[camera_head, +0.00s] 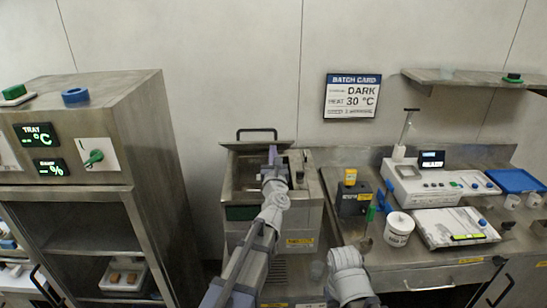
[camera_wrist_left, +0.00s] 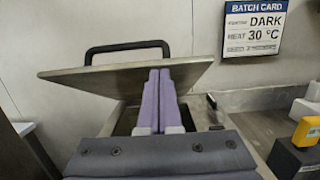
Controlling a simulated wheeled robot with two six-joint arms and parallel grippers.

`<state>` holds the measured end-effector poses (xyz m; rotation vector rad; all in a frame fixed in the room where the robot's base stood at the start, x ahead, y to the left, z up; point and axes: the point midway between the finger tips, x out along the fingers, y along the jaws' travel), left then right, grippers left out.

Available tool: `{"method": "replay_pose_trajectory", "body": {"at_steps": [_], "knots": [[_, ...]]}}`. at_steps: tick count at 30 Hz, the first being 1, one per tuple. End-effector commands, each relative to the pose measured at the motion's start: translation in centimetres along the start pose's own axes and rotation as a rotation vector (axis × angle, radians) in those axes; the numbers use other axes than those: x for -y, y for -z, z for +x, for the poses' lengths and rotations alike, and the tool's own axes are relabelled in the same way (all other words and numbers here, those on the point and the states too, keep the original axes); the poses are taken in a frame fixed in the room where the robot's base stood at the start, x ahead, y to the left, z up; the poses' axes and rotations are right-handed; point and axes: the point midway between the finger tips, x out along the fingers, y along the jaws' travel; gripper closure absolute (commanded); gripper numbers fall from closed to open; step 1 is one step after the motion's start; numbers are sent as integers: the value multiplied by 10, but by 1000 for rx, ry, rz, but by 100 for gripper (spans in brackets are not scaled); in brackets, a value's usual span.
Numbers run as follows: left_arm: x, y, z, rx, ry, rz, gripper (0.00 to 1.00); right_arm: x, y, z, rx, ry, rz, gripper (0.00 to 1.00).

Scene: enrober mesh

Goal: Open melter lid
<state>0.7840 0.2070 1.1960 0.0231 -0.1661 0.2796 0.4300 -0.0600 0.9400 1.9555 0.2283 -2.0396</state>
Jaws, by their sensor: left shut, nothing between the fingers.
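The melter (camera_head: 313,215) is a steel box standing between the cabinet and the bench. Its lid (camera_wrist_left: 95,77), a flat steel plate with a black bar handle (camera_wrist_left: 128,47), is raised and tilted at the back of the opening. In the head view the lid's handle (camera_head: 257,131) stands above the melter's back edge, and the dark opening shows below. My left gripper (camera_head: 272,155) is shut and empty over the opening. In the left wrist view its purple fingers (camera_wrist_left: 159,75) reach up to the lid's underside; whether they touch it I cannot tell. My right gripper is out of view.
A tall steel cabinet (camera_head: 155,150) stands left. On the right bench are a dark box with a yellow top (camera_head: 351,200), a white tub (camera_head: 398,230), a white instrument (camera_head: 432,184) and a blue tray (camera_head: 515,180). A batch card (camera_head: 352,96) hangs on the wall.

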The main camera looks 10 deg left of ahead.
Motion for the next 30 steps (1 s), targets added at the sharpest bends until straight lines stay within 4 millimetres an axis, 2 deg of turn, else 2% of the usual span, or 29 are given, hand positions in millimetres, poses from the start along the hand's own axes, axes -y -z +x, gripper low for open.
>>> {"method": "replay_pose_trajectory", "body": {"at_steps": [2, 15, 19, 23, 30], "knots": [[0, -5, 4, 0, 0, 0, 100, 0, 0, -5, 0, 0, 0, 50], [0, -5, 6, 0, 0, 1, 100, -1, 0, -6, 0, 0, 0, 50], [0, -11, 10, 0, 0, 1, 100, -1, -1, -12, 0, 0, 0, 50], [0, -25, 22, 1, -1, 1, 100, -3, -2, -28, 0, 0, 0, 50], [0, -66, 63, 2, -2, 2, 100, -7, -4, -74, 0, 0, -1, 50]]}}
